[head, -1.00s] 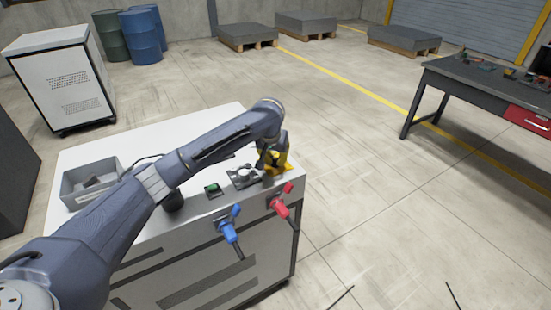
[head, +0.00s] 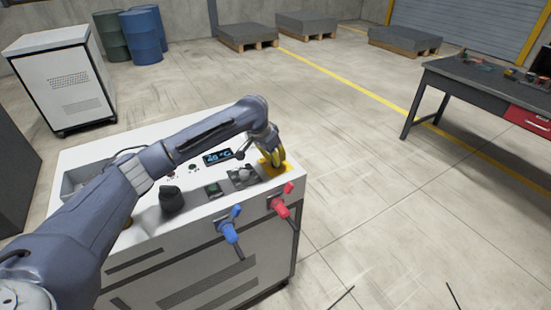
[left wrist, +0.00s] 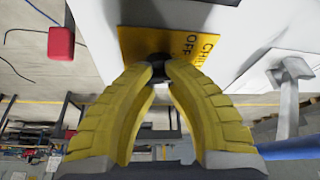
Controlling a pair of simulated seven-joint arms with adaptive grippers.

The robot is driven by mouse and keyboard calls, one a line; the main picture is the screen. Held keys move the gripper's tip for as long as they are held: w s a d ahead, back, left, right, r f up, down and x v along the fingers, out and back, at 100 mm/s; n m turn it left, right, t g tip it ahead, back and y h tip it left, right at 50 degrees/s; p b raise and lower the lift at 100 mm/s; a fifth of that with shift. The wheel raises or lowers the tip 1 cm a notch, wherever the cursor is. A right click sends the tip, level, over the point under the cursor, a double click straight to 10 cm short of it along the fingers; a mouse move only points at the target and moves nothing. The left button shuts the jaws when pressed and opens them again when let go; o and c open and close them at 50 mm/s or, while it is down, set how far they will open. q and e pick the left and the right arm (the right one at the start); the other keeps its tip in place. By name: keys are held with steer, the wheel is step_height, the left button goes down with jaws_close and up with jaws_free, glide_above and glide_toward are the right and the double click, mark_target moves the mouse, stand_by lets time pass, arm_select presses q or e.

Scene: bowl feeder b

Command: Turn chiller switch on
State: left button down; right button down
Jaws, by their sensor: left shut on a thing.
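The chiller switch is a dark knob (left wrist: 160,66) on a yellow plate (left wrist: 138,42) lettered "OFF" and a partly hidden word starting "CHI". The plate also shows in the head view (head: 264,167), at the far right corner of the white machine top (head: 150,212). My left gripper (head: 279,163) reaches down onto the plate. In the left wrist view its yellow fingers (left wrist: 158,75) are shut around the knob, which is mostly hidden between the fingertips. The knob's exact angle cannot be told. My right gripper is not in view.
Blue (head: 229,231) and red (head: 281,206) valve handles project from the machine's front edge, close to the plate.

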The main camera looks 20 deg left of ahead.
arm_select(q)
steer(key=m+g, duration=0.1)
steer(key=m, duration=0.1)
steer(key=m+h, duration=0.1)
steer(key=m, duration=0.2)
steer(key=shift+a+f+g+h, duration=0.15)
steer(key=shift+g+h, duration=0.15)
steer(key=shift+g, duration=0.1)
steer(key=m+g, duration=0.1)
steer(key=m, duration=0.2)
steer(key=m+g, duration=0.1)
steer(key=m, duration=0.2)
steer(key=shift+w+h, duration=0.1)
steer(key=shift+h, duration=0.2)
steer(key=shift+m, duration=0.3)
steer(key=c, duration=0.9)
jaws_free()
steer(key=shift+w, duration=0.1)
steer(key=v, duration=1.2)
steer(key=shift+w+a, duration=0.1)
